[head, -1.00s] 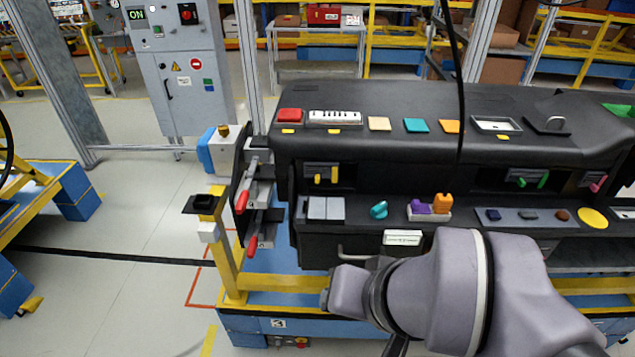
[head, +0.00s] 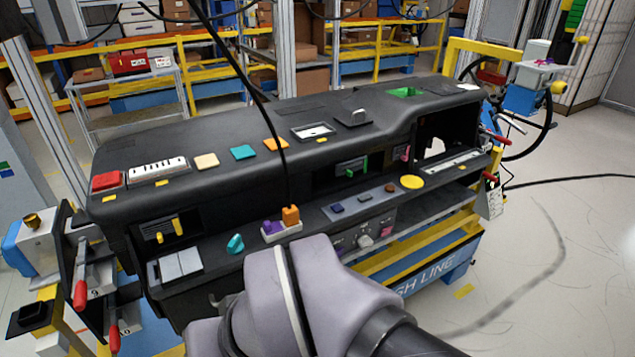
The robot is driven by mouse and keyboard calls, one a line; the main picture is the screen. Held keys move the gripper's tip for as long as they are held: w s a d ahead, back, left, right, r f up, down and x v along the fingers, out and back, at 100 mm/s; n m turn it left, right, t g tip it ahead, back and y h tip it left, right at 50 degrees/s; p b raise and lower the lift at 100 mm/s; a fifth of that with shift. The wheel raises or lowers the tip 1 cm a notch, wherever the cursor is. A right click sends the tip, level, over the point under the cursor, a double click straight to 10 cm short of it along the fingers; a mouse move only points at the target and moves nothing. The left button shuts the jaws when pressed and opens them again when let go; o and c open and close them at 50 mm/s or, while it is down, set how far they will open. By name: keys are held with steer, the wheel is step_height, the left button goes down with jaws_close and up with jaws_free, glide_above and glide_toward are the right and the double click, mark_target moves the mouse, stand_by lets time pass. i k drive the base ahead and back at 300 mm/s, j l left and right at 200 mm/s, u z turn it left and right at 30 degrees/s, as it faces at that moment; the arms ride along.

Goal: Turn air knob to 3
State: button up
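The black dashboard module (head: 225,183) stands on a stand in the head view. On its lower front is a small grey panel with a light grey knob (head: 365,241) and white marks around it. The marks are too small to read, so I cannot tell the knob's setting or whether it is the air knob. A teal knob-like piece (head: 235,243) sits on the ledge further left. My arm fills the bottom middle, in front of the dashboard. My gripper is not visible.
A purple and orange block set in a white holder (head: 281,230) sits on the ledge above my arm. Red-handled clamps (head: 80,293) stick out at the dashboard's left end. A black cable hangs before the dashboard. Open floor (head: 560,260) lies to the right.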

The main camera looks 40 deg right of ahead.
mark_target(364, 241)
steer(key=z, duration=1.7)
steer(key=i, duration=0.6)
